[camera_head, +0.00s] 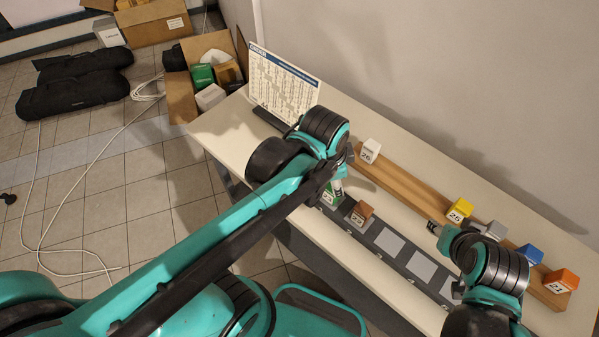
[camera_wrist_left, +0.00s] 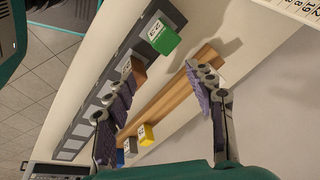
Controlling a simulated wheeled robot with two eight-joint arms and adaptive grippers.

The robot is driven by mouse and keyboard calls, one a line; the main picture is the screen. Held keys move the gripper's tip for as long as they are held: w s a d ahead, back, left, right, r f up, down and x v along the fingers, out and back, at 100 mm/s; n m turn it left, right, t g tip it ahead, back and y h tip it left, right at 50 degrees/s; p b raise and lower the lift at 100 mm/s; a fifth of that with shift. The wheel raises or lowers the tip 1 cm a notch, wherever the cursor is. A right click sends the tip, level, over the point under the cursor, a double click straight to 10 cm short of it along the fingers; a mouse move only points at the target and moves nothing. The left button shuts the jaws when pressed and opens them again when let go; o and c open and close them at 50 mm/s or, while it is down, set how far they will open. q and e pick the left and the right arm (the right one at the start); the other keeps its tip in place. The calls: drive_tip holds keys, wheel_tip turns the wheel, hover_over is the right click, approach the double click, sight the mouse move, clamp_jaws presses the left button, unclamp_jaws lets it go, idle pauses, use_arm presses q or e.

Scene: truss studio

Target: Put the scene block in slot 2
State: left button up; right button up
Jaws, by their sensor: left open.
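A slotted dark board lies along the table's front edge; it shows in the head view (camera_head: 376,252) and left wrist view (camera_wrist_left: 82,107). A green numbered block (camera_wrist_left: 163,37) sits at its left end, and a brown numbered block (camera_head: 362,212) stands beside it. The other pale slots look empty. A wooden rail (camera_head: 408,192) carries white (camera_head: 370,151), yellow (camera_head: 459,209), grey (camera_head: 494,231), blue (camera_head: 529,254) and orange (camera_head: 562,281) blocks. I cannot tell which is the scene block. My left gripper (camera_wrist_left: 160,72) is open and empty above the board and rail. My right gripper (camera_head: 434,229) hovers near the yellow block.
A printed sign (camera_head: 283,82) stands at the table's left end. The wall runs behind the rail. A pale table strip (camera_head: 395,212) between rail and board is clear. Open cardboard boxes (camera_head: 181,98) and black bags (camera_head: 72,92) lie on the floor at the left.

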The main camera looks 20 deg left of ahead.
use_arm(q)
drive_tip(key=s+a+n+t, duration=0.3)
drive_tip(key=a+n, duration=0.5)
drive_tip(key=n, duration=0.3)
drive_tip(key=shift+s+r+t+y, duration=0.3)
drive_tip(key=shift+r+t+y, duration=0.1)
drive_tip(key=shift+r, duration=0.05)
drive_tip(key=shift+f, duration=0.1)
